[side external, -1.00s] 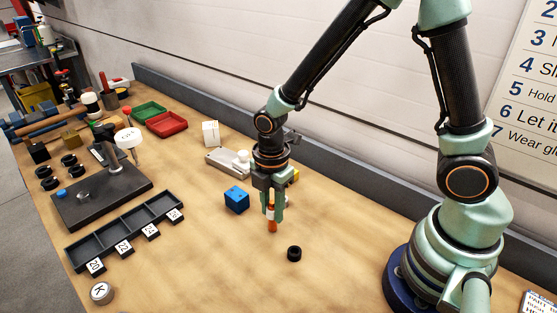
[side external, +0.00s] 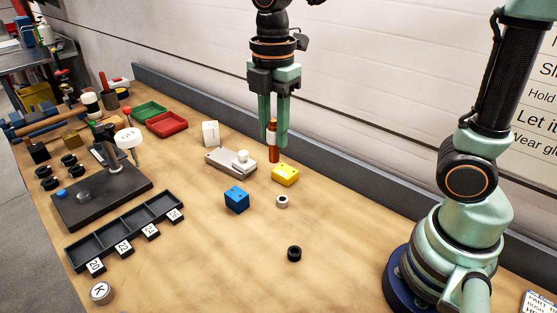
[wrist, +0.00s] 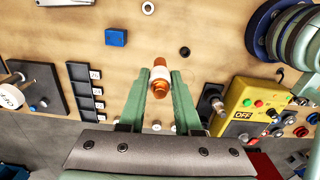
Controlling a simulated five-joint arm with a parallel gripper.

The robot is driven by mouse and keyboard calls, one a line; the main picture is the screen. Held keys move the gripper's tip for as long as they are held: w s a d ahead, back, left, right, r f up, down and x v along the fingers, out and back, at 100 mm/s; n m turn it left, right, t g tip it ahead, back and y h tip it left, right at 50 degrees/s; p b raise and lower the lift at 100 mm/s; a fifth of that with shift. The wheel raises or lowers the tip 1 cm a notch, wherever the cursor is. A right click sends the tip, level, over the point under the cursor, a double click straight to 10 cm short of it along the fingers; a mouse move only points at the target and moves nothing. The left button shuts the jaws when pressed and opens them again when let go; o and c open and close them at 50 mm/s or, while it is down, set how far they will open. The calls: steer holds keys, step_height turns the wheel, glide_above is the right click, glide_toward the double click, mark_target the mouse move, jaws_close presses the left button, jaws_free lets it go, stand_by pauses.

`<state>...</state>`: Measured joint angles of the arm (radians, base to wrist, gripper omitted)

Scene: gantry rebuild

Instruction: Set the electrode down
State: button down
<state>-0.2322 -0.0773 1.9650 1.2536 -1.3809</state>
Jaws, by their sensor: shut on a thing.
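The electrode, a copper-orange rod, shows in the side view (side external: 274,155) and in the wrist view (wrist: 160,88), where a pale band crosses it. My gripper (side external: 273,140) is shut on it and holds it roughly upright, lower end down. The rod hangs above the table, in front of the back ledge in the side view, with its lower end clear of the wood. In the wrist view, my gripper's fingers (wrist: 161,86) flank the rod on both sides. The fingers partly hide its upper part in the side view.
A yellow block (side external: 285,175), a blue block (side external: 237,199), a pale ring (side external: 282,202) and a black ring (side external: 294,254) lie on the table. A grey plate (side external: 228,164) with a white knob is at left.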

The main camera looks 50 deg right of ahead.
steer(key=s+d+n, duration=0.2)
steer(key=s+d, duration=0.2)
steer(key=d, duration=0.9)
step_height(320, 180, down, 20)
steer(key=shift+d+r, duration=0.15)
steer(key=shift+r, duration=0.05)
steer(key=shift+f, duration=0.1)
steer(key=c, duration=0.6)
jaws_free()
